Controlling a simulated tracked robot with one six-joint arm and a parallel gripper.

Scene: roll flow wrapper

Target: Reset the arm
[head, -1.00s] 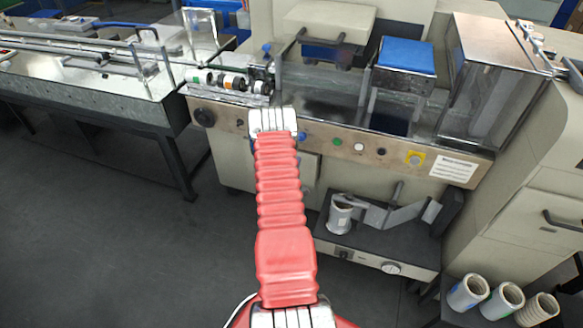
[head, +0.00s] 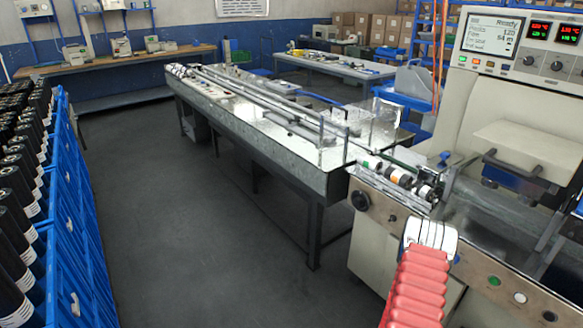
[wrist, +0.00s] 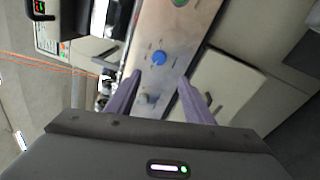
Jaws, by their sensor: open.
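My arm (head: 418,285), in a red ribbed sleeve, reaches up from the bottom right of the head view toward the wrapper's front panel (head: 405,215). My gripper itself is hidden behind the arm in the head view. In the wrist view my gripper (wrist: 155,85) shows two purple fingers, spread apart with nothing between them. They are in front of the steel control panel (wrist: 165,25), which carries a blue button (wrist: 158,58) and a grey knob (wrist: 148,99). I cannot tell how far the fingertips are from the panel.
The wrapper's display unit (head: 520,45) stands at the right. A long infeed conveyor (head: 265,130) runs away to its left. Blue crates (head: 70,215) with dark rolls line the far left. The grey floor (head: 190,220) between is clear. A workbench (head: 110,65) stands at the back.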

